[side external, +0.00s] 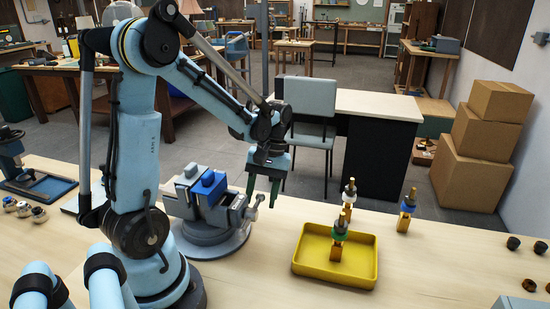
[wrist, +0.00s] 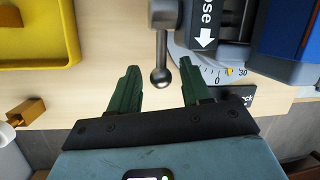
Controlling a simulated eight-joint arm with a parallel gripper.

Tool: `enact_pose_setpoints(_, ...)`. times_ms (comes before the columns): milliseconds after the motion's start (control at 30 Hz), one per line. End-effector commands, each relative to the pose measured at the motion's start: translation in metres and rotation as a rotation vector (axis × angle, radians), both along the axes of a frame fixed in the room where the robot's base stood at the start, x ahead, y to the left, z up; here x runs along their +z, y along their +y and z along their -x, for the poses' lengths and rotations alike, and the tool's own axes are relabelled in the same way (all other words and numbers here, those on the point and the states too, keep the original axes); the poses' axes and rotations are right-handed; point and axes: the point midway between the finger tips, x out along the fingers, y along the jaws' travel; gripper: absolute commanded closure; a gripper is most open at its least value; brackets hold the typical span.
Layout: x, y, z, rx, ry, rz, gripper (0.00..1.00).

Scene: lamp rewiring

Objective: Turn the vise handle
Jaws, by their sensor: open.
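The grey vise (side external: 205,232) stands on the bench just right of my arm's base. Its handle shows in the wrist view as a metal rod with a ball end (wrist: 161,76), hanging down from the top of the picture. My gripper (side external: 262,193) is over the right side of the vise, pointing down, with its green fingers apart. In the wrist view the ball end lies in the gap between the fingertips (wrist: 160,82), with space on both sides. I cannot tell whether it is at fingertip depth. In the side view the fingers partly hide the handle.
A yellow tray (side external: 305,268) with lamp parts in it is right of the vise. Another upright lamp part (side external: 405,212) stands behind the tray. A blue block (side external: 208,183) is on the vise top. Small dark parts (side external: 513,243) lie at the right. Bench between vise and tray is clear.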

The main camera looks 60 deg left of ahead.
Motion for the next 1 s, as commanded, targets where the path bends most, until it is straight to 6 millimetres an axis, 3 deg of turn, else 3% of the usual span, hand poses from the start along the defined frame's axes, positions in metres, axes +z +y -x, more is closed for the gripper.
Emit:
enact_pose_setpoints(600,0.089,0.011,-0.026,-0.001,0.0,0.0,0.52)
enact_pose_setpoints(1000,0.107,0.013,-0.032,-0.001,-0.001,0.001,0.52)
